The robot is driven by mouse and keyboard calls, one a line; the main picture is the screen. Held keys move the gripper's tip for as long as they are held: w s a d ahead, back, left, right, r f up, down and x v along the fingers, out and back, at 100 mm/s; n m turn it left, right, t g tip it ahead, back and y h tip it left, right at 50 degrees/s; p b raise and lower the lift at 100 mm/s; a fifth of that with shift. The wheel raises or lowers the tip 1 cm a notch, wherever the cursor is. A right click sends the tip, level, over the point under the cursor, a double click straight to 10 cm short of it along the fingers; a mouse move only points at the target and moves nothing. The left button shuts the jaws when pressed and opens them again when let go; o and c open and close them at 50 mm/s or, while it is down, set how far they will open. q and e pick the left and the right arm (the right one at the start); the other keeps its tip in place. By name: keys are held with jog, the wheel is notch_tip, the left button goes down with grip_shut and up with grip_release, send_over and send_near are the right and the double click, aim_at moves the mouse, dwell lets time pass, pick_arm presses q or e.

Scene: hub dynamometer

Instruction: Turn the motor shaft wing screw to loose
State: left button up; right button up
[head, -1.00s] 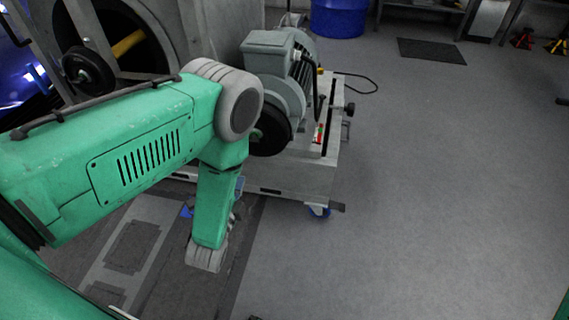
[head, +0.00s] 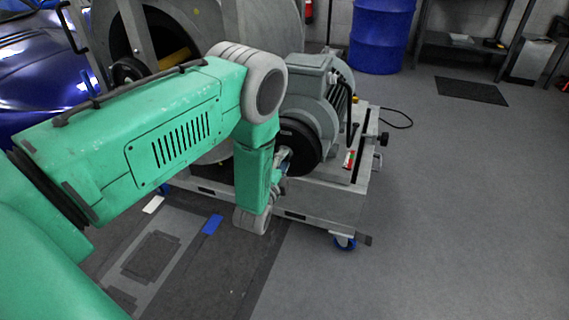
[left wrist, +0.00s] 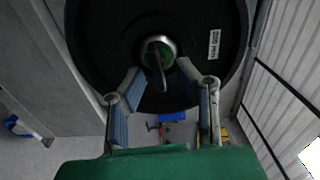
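The grey motor (head: 312,90) sits on a wheeled cart, with a black round hub (head: 306,146) on its near side. In the left wrist view, the black hub disc (left wrist: 95,40) fills the upper part. The wing screw (left wrist: 158,68) is at its centre, with a metal ring and a greenish middle; its wing points down. My left gripper (left wrist: 160,72) is open, its blue-padded fingers to either side of the wing, with gaps visible. I cannot tell how deep the wing sits between them. In the head view my left gripper (head: 283,160) is partly hidden by my forearm. My right gripper is not in view.
The cart (head: 325,205) has a blue caster at its front corner. A large drum machine (head: 185,25) stands behind my left arm. A blue barrel (head: 382,35) and a shelf (head: 460,48) are at the back. The floor on the right is clear.

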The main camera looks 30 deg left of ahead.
pick_arm(q)
jog(key=shift+w+a+f, duration=0.15)
jog(key=shift+w+a, duration=0.05)
jog(key=shift+a, duration=0.25)
jog(key=shift+a+f, duration=0.15)
jog(key=shift+a, duration=0.25)
jog(key=shift+d, duration=0.2)
jog(key=c, duration=0.5)
jog(key=shift+d, duration=0.4)
grip_shut()
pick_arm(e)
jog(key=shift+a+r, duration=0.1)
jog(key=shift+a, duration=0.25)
pick_arm(q)
jog(key=shift+a, duration=0.15)
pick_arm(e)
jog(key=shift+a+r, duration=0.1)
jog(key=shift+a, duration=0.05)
pick_arm(q)
jog(key=shift+n+p, duration=0.3)
jog(key=shift+n, duration=0.4)
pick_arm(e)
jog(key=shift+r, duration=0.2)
